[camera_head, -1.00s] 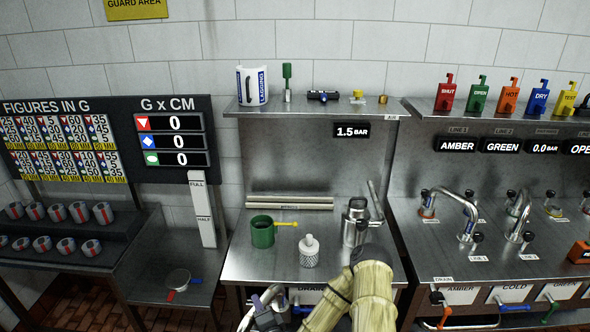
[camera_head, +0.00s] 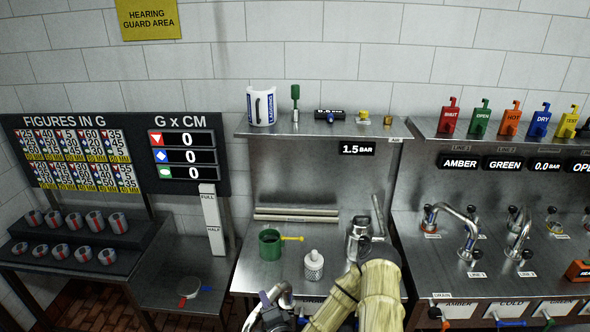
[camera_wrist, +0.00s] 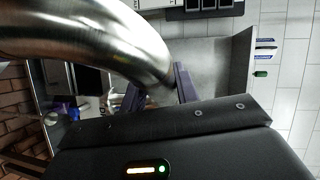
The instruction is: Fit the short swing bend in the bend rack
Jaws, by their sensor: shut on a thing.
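The short swing bend is a shiny curved metal pipe. It shows at the bottom of the head view (camera_head: 268,297) and large across the upper left of the wrist view (camera_wrist: 90,35). My gripper (camera_wrist: 158,90) is shut on the bend, with its dark fingers on either side of the pipe. In the head view my gripper (camera_head: 274,315) is low in front of the middle bench, partly cut off by the bottom edge. The bend's far end is out of the wrist view. I cannot pick out the bend rack for certain in either view.
Curved taps (camera_head: 465,230) stand on the right bench. Small handles hang along its front.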

